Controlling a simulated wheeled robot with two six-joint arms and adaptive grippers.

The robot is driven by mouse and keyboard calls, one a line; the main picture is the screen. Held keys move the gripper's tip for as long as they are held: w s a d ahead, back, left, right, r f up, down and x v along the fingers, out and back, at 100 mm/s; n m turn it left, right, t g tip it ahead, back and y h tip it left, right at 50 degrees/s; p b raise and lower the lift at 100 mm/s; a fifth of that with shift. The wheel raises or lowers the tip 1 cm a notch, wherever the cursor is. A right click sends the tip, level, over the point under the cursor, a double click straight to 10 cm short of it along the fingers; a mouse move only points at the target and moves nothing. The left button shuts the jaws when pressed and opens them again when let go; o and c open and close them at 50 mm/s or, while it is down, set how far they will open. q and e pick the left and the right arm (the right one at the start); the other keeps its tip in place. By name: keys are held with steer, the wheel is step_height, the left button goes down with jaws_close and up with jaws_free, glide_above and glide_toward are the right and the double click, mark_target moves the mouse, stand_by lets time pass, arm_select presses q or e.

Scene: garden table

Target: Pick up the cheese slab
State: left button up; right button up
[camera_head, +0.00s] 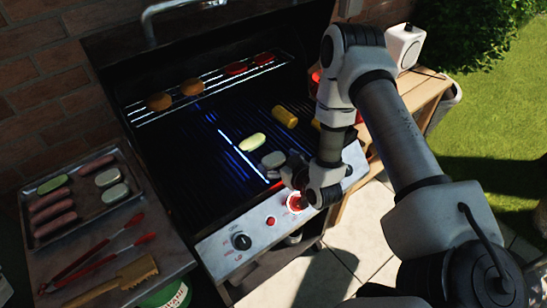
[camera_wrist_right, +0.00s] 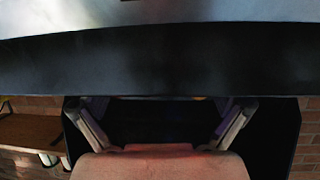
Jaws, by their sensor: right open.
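A pale, whitish slab that looks like the cheese (camera_head: 274,159) lies on the right part of the dark grill grate. Two similar pale slabs lie on the metal tray (camera_head: 74,240) at the left, an upper one (camera_head: 107,177) and a lower one (camera_head: 115,195). My right gripper (camera_head: 279,172) is over the grill's front edge, close to the slab on the grate. In the right wrist view its two fingers (camera_wrist_right: 162,122) stand wide apart, with only darkness visible between them. I cannot tell whether it touches the slab. My left gripper is out of view.
A yellow-green slice (camera_head: 252,142) and yellow corn (camera_head: 285,116) lie on the grate. Buns (camera_head: 191,87) and red pieces (camera_head: 236,67) sit on the raised rack. Sausages (camera_head: 53,212) share the tray. Red-handled tongs (camera_head: 95,253) and a brush (camera_head: 122,278) lie on the left shelf.

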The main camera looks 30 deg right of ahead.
steer(key=shift+s, duration=0.1)
steer(key=c, duration=1.2)
steer(key=shift+o, duration=0.2)
steer(key=shift+r, duration=0.1)
